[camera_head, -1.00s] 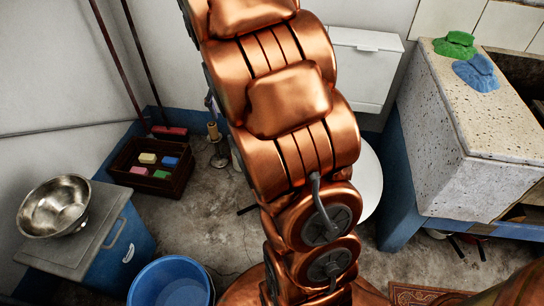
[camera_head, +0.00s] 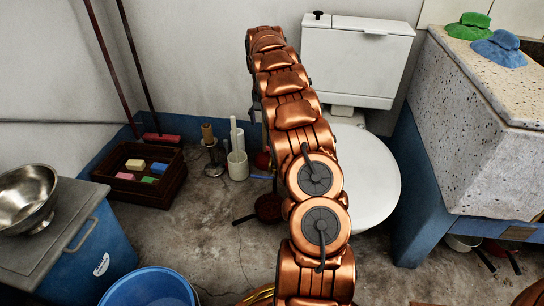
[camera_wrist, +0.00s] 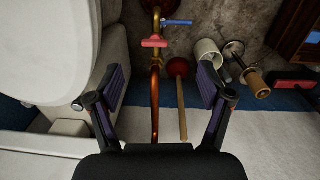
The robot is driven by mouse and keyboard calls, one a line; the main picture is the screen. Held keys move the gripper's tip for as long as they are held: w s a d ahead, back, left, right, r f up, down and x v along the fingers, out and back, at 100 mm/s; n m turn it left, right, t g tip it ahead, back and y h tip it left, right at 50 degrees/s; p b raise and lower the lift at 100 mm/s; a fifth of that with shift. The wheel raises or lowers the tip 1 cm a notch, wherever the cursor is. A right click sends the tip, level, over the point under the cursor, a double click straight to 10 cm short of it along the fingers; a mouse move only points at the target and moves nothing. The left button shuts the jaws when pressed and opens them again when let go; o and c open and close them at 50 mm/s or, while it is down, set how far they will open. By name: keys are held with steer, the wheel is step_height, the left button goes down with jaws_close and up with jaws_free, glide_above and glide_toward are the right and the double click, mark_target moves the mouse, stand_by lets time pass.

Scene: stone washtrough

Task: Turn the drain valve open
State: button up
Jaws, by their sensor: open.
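In the wrist view a copper-coloured pipe (camera_wrist: 155,100) runs down the middle of the picture. It carries a red valve handle (camera_wrist: 153,42) and, above it in the picture, a blue valve handle (camera_wrist: 176,22). I cannot tell from the frames which one is the drain valve. My gripper (camera_wrist: 161,80) is open and empty, its two dark fingers spread on either side of the pipe in this view. The red handle shows just above the fingertips, apart from them. In the head view my arm reaches toward the back wall and hides the valves; the fingers cannot be made out there.
A white toilet (camera_head: 365,180) stands right of my arm, before the stone trough (camera_head: 470,150). In the wrist view a plunger (camera_wrist: 179,68) and a white holder (camera_wrist: 207,52) stand close right of the pipe. A crate (camera_head: 170,185) and blue bucket (camera_head: 150,290) are left.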

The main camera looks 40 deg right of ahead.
steer(key=shift+m, duration=0.3)
steer(key=d+f+b, duration=0.1)
steer(key=f, duration=0.1)
steer(key=d+f, duration=0.1)
steer(key=f, duration=0.1)
steer(key=d+f+b, duration=0.1)
steer(key=f, duration=0.2)
steer(key=shift+w+d+b, duration=0.2)
steer(key=shift+d+b, duration=0.1)
steer(key=shift+d, duration=0.05)
step_height(320, 180, down, 7)
steer(key=b, duration=0.3)
steer(key=shift+f, duration=0.15)
steer(key=shift+c, duration=0.4)
steer(key=c, duration=1.1)
